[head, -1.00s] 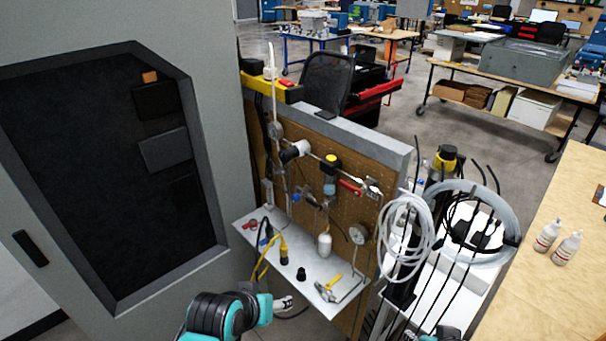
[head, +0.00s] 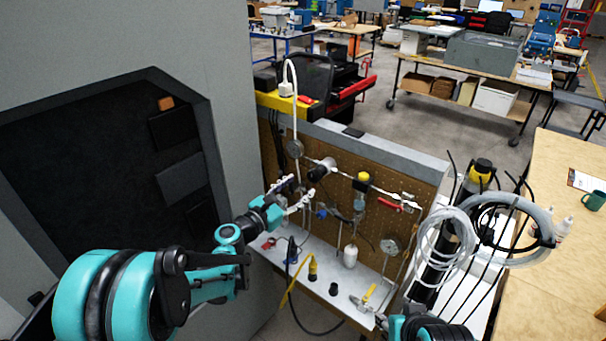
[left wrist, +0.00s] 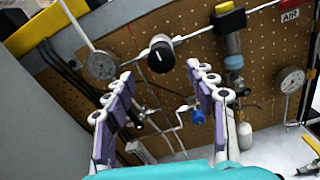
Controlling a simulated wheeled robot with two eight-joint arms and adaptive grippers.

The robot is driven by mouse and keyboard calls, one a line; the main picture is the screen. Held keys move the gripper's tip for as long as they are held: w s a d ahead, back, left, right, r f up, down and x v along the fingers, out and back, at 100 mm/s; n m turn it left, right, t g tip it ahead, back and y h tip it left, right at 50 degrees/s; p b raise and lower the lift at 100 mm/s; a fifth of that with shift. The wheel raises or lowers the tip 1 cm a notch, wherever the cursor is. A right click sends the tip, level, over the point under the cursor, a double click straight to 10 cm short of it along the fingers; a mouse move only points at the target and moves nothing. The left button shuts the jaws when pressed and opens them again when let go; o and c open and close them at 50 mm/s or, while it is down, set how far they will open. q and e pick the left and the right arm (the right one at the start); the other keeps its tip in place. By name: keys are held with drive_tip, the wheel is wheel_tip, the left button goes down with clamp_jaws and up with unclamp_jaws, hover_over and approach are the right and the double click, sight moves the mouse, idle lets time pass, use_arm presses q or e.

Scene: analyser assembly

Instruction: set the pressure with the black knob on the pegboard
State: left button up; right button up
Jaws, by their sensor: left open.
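The black knob (head: 317,173) sticks out from the upper part of the brown pegboard (head: 415,228) on a silver pipe run. In the left wrist view the black knob (left wrist: 161,57) shows round and face-on, beyond and between the fingertips. My left gripper (head: 297,193) is open and empty, just in front of the pegboard, a little below and left of the knob. Its two purple-padded fingers (left wrist: 160,77) show apart in the left wrist view, and I see no contact with the knob. A round gauge (left wrist: 101,64) sits left of the knob; another gauge (left wrist: 291,80), near an AIR label, sits at right.
A yellow-capped filter unit (head: 361,190) and a red-handled valve (head: 392,205) sit right of the knob. A shelf (head: 318,290) below holds cables and small tools. A grey cabinet (head: 225,110) stands close at left. Coiled tubing (head: 440,250) hangs at right.

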sight(312, 178)
use_arm(q)
drive_tip(key=x, duration=0.7)
drive_tip(key=shift+w+d+b, duration=0.1)
drive_tip(key=shift+d+b, duration=0.1)
drive_tip(key=shift+b, duration=0.15)
drive_tip(key=c, duration=1.2)
